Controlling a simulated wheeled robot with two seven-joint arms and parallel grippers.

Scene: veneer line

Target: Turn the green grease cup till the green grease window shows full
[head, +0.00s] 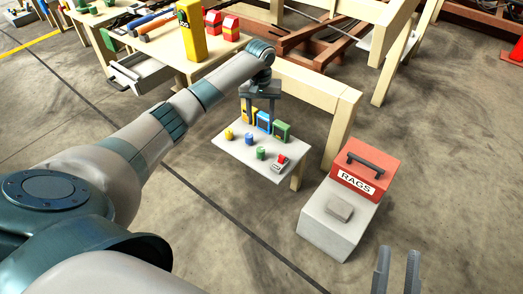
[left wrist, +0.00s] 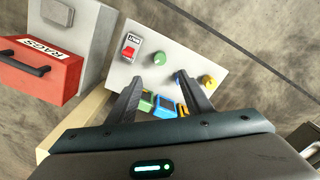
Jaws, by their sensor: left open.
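The green grease cup (head: 261,153) stands on a pale grey panel (head: 240,153), with the green grease window (head: 282,131) behind it. What the window reads is too small to tell. In the left wrist view the green cup (left wrist: 155,58) lies just beyond the fingertips, and the green window (left wrist: 145,101) shows between the fingers. My left gripper (head: 260,122) is open and empty above the panel; it also shows in the left wrist view (left wrist: 158,80). My right gripper (head: 398,252) is open and empty at the bottom right, away from the panel.
A blue cup (head: 249,139), a yellow cup (head: 229,134) and a red switch (head: 281,161) share the panel. Blue (head: 263,122) and yellow windows stand beside the green one. A red-topped rags box (head: 325,230) stands right of the panel. A wooden bench (head: 310,82) is behind.

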